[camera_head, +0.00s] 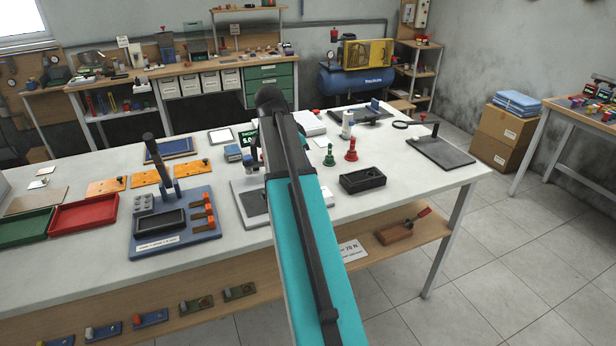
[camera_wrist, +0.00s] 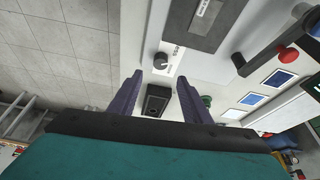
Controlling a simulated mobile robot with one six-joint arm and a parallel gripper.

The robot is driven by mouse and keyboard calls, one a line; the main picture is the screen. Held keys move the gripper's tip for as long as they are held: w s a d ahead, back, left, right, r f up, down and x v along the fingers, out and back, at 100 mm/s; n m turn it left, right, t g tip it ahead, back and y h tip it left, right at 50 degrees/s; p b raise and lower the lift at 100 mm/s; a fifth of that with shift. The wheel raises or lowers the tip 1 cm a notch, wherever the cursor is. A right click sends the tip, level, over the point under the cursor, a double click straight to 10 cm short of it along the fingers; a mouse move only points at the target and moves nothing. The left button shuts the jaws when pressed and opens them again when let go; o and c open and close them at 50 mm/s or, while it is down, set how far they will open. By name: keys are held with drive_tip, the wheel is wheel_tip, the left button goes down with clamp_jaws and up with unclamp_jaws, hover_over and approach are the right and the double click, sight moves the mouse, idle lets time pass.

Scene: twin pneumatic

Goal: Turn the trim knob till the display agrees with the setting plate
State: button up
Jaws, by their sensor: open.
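A dark round knob (camera_wrist: 160,59), which looks like the trim knob, sits on a white surface beside printed lettering in the wrist view. My gripper (camera_wrist: 159,79) is open and empty, its two purple fingers apart. The knob appears just past the fingertips, between their lines; I cannot tell the distance. In the head view my teal arm covers the gripper and the knob. A small dark display with green characters (camera_head: 250,142) shows left of my arm, partly hidden and unreadable.
A black open box (camera_head: 362,180) stands right of my arm; green (camera_head: 329,156) and red (camera_head: 351,150) pieces stand behind it. A blue fixture (camera_head: 175,230) with an upright post stands to the left. A red-knobbed lever (camera_wrist: 287,54) shows at right in the wrist view.

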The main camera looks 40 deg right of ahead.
drive_tip(key=shift+v, duration=1.6)
